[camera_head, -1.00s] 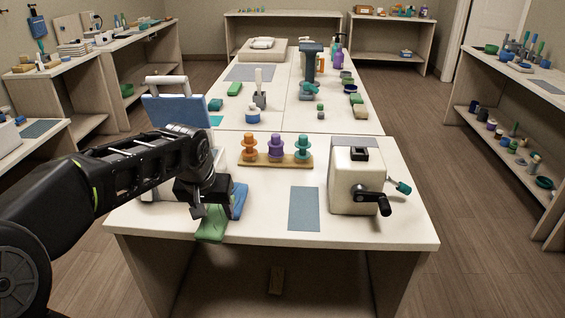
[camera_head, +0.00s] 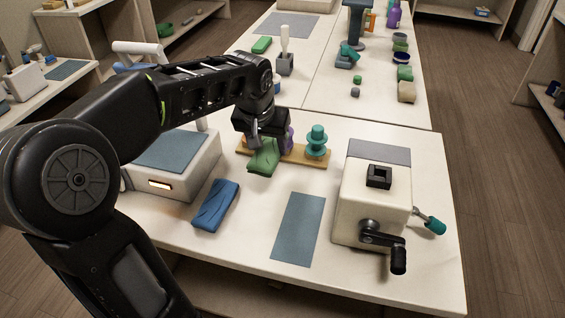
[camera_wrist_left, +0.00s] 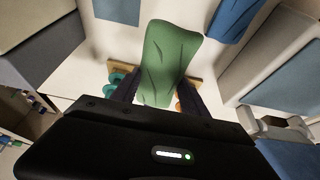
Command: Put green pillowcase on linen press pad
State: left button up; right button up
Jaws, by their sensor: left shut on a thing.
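The green pillowcase (camera_head: 263,158) is a folded cloth hanging from my left gripper (camera_head: 264,138), in front of the peg board. My left gripper is shut on it, and the cloth fills the space between the fingers in the left wrist view (camera_wrist_left: 170,50). The linen press (camera_head: 185,180) is a white box at the left of the table, with a flat blue-grey pad (camera_head: 172,152) on top. Its lid with a pale handle (camera_head: 140,48) is raised, partly hidden behind my left arm. The gripper is to the right of the pad, apart from it. My right gripper is out of view.
A blue folded cloth (camera_head: 216,205) lies in front of the press. A wooden peg board (camera_head: 308,158) with spools stands behind the gripper. A blue-grey mat (camera_head: 299,228) lies at the front. A white cranked machine (camera_head: 370,205) stands on the right.

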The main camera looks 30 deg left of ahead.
pick_arm(q)
jog(key=shift+s, duration=0.15)
jog(key=shift+f, duration=0.4)
send_over(272, 181)
jog(key=s, duration=0.2)
jog(key=shift+w+d+f, duration=0.1)
jog(key=shift+d+f, duration=0.05)
jog(key=shift+f, duration=1.25)
jog(key=shift+w+d+f, duration=0.1)
jog(key=shift+f, duration=1.25)
notch_tip(272, 181, down, 3)
jog(key=shift+s+r+p, duration=0.1)
jog(key=shift+p, duration=0.25)
jog(key=shift+f, duration=0.5)
